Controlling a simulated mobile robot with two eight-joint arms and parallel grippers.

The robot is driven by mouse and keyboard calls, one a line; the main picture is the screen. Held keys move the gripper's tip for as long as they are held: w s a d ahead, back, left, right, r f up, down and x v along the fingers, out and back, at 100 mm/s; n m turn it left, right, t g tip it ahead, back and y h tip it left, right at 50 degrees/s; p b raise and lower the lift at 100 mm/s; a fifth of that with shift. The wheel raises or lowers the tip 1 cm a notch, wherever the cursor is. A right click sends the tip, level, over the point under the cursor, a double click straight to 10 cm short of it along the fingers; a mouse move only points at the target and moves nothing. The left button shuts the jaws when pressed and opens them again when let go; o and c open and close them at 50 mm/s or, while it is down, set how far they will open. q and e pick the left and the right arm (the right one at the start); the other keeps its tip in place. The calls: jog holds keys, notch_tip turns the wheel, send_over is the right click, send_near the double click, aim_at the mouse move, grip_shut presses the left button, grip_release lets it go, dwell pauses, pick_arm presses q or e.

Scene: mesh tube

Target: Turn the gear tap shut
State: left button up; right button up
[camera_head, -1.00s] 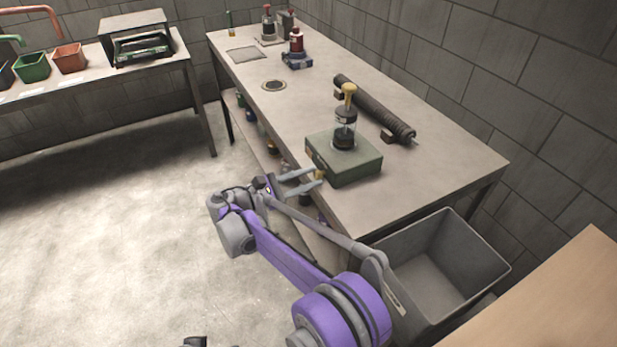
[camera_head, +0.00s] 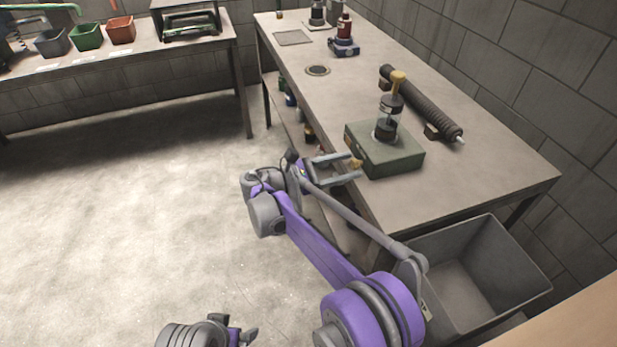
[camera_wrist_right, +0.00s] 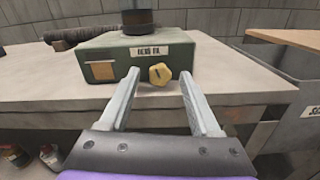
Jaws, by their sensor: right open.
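The green box (camera_head: 398,159) stands near the bench's front edge, with a clear cylinder with dark caps and a yellow-topped rod (camera_head: 389,110) on it. The yellow lobed tap knob (camera_wrist_right: 160,75) sits on the box's front face, under a white label (camera_wrist_right: 161,51) that I read as gear oil. My right gripper (camera_head: 357,168) is open and faces the knob. In the right wrist view its two fingers (camera_wrist_right: 159,80) stand on either side of the knob, with gaps; whether the tips reach it is unclear. Part of my left gripper (camera_head: 240,335) shows at the bottom edge.
A dark ribbed tube (camera_head: 420,103) lies on the bench (camera_head: 475,170) behind the box. A grey bin (camera_head: 487,268) stands at the bench's near right end. Bottles sit on a shelf below. The floor (camera_head: 120,230) to the left is clear.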

jog(key=n+b, duration=0.1)
jog(key=n, duration=0.1)
jog(key=a+n+b, duration=0.1)
jog(key=shift+s+f+n, duration=0.1)
jog(key=shift+s+n, duration=0.05)
jog(key=shift+n, duration=0.25)
pick_arm(q)
jog(key=shift+f+p, duration=0.3)
jog(key=shift+p, duration=0.75)
pick_arm(e)
jog(key=v, duration=0.9)
jog(key=shift+s+a, duration=0.2)
jog(key=shift+a, duration=0.15)
pick_arm(q)
jog(key=shift+w, duration=0.1)
pick_arm(e)
jog(key=shift+d, duration=0.1)
